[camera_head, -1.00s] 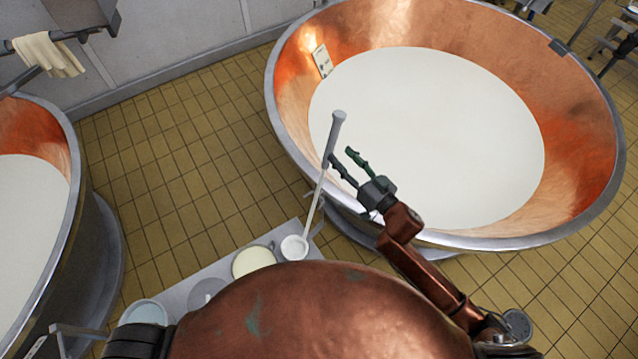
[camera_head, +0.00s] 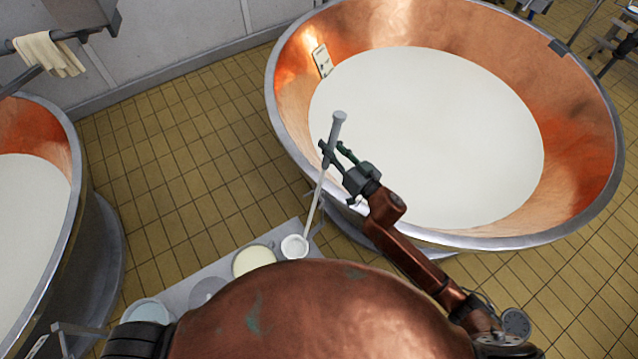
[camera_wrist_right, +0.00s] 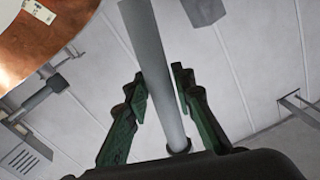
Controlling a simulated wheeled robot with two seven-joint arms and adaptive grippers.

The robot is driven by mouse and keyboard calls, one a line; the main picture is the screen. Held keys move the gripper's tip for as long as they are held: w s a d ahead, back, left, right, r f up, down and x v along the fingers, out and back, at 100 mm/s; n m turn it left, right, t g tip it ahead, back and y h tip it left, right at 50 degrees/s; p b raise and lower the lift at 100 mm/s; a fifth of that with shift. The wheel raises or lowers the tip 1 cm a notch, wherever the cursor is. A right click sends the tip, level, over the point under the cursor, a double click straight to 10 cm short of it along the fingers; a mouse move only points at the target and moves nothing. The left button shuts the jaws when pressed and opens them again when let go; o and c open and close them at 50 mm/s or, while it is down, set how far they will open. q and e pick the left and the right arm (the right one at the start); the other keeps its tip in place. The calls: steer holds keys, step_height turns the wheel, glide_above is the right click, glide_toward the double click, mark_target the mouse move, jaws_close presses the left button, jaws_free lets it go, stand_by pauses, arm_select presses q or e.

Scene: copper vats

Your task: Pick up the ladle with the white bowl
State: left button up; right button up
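The ladle has a white bowl (camera_head: 294,247) and a long pale shaft that rises to a thick grey handle (camera_head: 336,130). The bowl is at the front end of the low metal bench, and the ladle leans upright beside the large copper vat. My right gripper (camera_head: 332,151) is at the lower part of the grey handle. In the right wrist view the grey handle (camera_wrist_right: 159,75) passes between its two green fingers (camera_wrist_right: 157,105), which are spread, with visible gaps on both sides. My left gripper is not in view.
The large copper vat (camera_head: 590,180) of white liquid fills the right side. Another vat (camera_head: 70,215) stands at left. The bench (camera_head: 223,268) also holds a pot of pale yellow liquid (camera_head: 254,261) and other round containers. Tiled floor lies open between the vats.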

jaws_close()
steer(key=shift+r, duration=0.15)
steer(key=shift+r, duration=0.65)
steer(key=s+a+r, duration=0.4)
steer(key=s+r, duration=0.8)
steer(key=s, duration=0.1)
step_height(320, 180, up, 6)
steer(key=p, duration=0.8)
steer(key=shift+s+d+r, duration=0.25)
steer(key=shift+s, duration=0.05)
